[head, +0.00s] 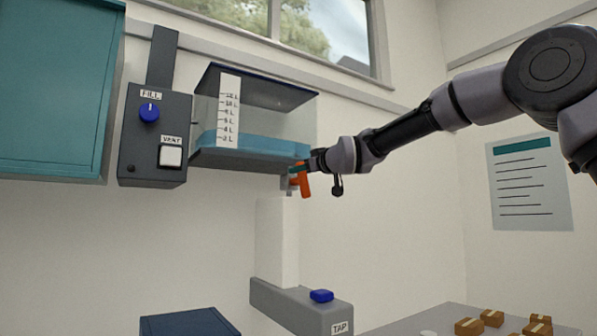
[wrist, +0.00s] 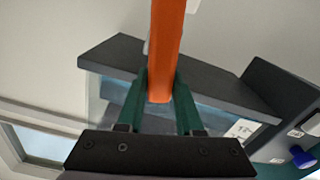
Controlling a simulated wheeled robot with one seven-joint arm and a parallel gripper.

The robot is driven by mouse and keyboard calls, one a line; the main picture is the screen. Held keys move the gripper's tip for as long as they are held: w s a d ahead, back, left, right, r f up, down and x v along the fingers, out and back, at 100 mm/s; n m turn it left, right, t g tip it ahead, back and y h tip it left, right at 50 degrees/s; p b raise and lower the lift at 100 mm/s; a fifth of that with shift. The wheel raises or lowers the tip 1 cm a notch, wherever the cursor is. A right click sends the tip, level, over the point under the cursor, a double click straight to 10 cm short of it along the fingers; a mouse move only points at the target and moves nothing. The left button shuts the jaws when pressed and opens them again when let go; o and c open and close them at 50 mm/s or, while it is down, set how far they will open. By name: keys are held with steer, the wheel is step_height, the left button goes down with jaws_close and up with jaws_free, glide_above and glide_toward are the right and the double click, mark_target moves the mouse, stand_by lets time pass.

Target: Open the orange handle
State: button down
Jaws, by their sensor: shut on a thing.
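The orange handle (head: 305,184) hangs below the right end of a clear tank (head: 262,122) on the wall, slanting slightly downward. My gripper (head: 295,170) is at the handle's upper part, reaching in from the right. In the wrist view the orange handle (wrist: 166,50) runs down from the top edge and ends between the two green fingers of my gripper (wrist: 160,95). The fingers are shut on it, one on each side. The valve body behind the handle is mostly hidden by my gripper in the head view.
A dark control box (head: 154,135) with a blue FILL knob (head: 149,112) and a white VENT button (head: 171,156) is left of the tank. A grey TAP unit (head: 300,305) with a blue top piece (head: 321,296) stands below. Several small boxes lie on a table (head: 440,317) at lower right.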

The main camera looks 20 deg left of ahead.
steer(key=shift+w+d+m, duration=0.25)
steer(key=shift+w+m, duration=0.05)
steer(key=shift+m, duration=0.7)
steer(key=shift+f, duration=0.1)
steer(key=c, duration=0.6)
jaws_free()
steer(key=shift+o, duration=0.2)
steer(key=shift+d, duration=0.1)
